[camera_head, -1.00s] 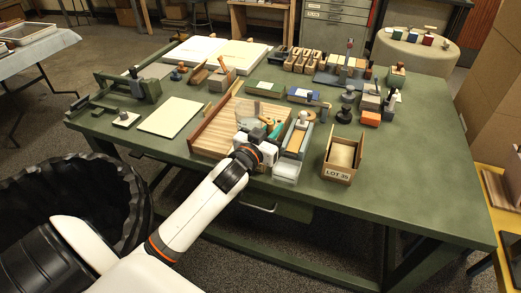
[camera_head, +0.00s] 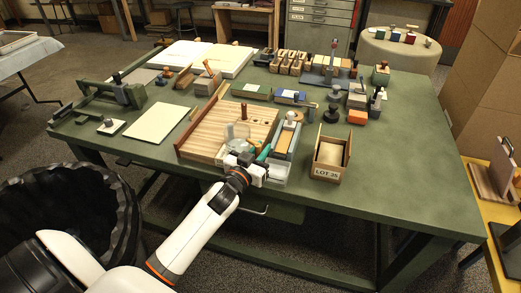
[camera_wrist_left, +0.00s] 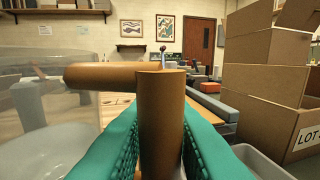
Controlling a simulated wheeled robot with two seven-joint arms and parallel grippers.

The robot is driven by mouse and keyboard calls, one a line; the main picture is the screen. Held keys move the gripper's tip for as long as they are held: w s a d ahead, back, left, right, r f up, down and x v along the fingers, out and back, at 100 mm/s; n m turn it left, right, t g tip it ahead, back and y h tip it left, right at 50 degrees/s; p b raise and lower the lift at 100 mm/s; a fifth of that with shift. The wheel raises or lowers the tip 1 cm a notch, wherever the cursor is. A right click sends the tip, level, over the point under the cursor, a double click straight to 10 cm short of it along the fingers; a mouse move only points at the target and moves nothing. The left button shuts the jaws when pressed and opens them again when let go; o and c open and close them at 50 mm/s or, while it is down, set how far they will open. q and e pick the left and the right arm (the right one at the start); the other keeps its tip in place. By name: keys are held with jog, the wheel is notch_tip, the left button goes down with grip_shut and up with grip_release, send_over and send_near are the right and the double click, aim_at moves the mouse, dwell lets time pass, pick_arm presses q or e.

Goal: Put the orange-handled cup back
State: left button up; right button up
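The clear cup (camera_head: 236,132) is over the near part of the slatted wooden tray (camera_head: 196,150). Its orange-brown handle (camera_wrist_left: 160,125) stands upright between my left gripper's teal fingers, and a short crosspiece (camera_wrist_left: 105,75) runs left to the clear cup wall (camera_wrist_left: 40,125). My left gripper (camera_head: 256,158) is closed on this handle, with a finger against each side. The cup looks upright. I cannot tell whether its base touches the tray. My right gripper is not in view.
An open cardboard box marked LOT 35 (camera_head: 328,174) stands right of the gripper. Several blocks and tools crowd the back right. The green table (camera_head: 400,190) is clear at the front right.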

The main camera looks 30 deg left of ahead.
pick_arm(q)
jog(key=o, duration=0.3)
jog(key=shift+r, duration=0.15)
jog(key=shift+s, duration=0.4)
jog(key=s, duration=1.1)
jog(key=shift+s+d, duration=0.15)
jog(key=shift+d, duration=0.1)
